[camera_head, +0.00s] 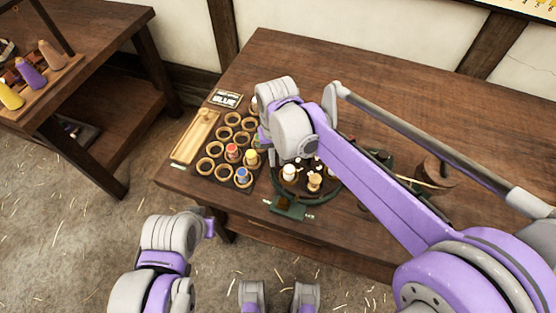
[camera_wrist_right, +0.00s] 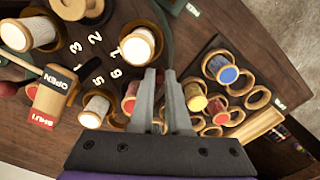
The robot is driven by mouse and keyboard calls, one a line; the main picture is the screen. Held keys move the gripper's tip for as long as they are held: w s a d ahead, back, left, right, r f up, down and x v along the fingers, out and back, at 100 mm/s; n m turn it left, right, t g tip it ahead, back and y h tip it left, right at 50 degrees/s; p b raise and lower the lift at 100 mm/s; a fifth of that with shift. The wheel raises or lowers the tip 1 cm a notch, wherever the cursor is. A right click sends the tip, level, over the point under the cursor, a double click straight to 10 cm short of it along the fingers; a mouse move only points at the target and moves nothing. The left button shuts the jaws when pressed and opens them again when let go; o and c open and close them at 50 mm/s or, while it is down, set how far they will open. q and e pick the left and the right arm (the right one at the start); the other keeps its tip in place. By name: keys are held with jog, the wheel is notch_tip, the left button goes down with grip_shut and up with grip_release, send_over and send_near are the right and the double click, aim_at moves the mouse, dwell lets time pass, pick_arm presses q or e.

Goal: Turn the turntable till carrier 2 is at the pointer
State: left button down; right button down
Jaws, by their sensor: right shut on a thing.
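The turntable (camera_head: 330,196) is a dark disc with a green rim on the table, partly hidden behind my right arm. Its carriers hold pale bobbins (camera_head: 289,173); in the right wrist view they show as white-topped spools (camera_wrist_right: 140,45), with one red-topped spool (camera_wrist_right: 130,95) beside my finger. White numbers such as 1, 2, 3, 5 and 6 are on the disc (camera_wrist_right: 95,60). My right gripper (camera_wrist_right: 161,76) is shut at the turntable's edge; its fingers hide what they grip, apparently part of the rim. A green bracket (camera_head: 290,208) stands at the front edge; I cannot tell whether it is the pointer.
An OPEN/SHUT block (camera_wrist_right: 52,97) stands beyond the disc. The table's back is clear.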

jog(key=shift+w+m, duration=0.95)
jog(key=shift+m, duration=0.35)
jog(key=shift+w+d+m+p, duration=0.1)
jog(key=shift+w+m+p, duration=0.35)
jog(key=shift+w+m, duration=0.65)
jog(key=shift+m, duration=0.3)
jog(key=c, duration=1.2)
grip_release()
jog(key=shift+o, duration=0.2)
notch_tip(320, 180, up, 11)
jog(key=p, duration=0.1)
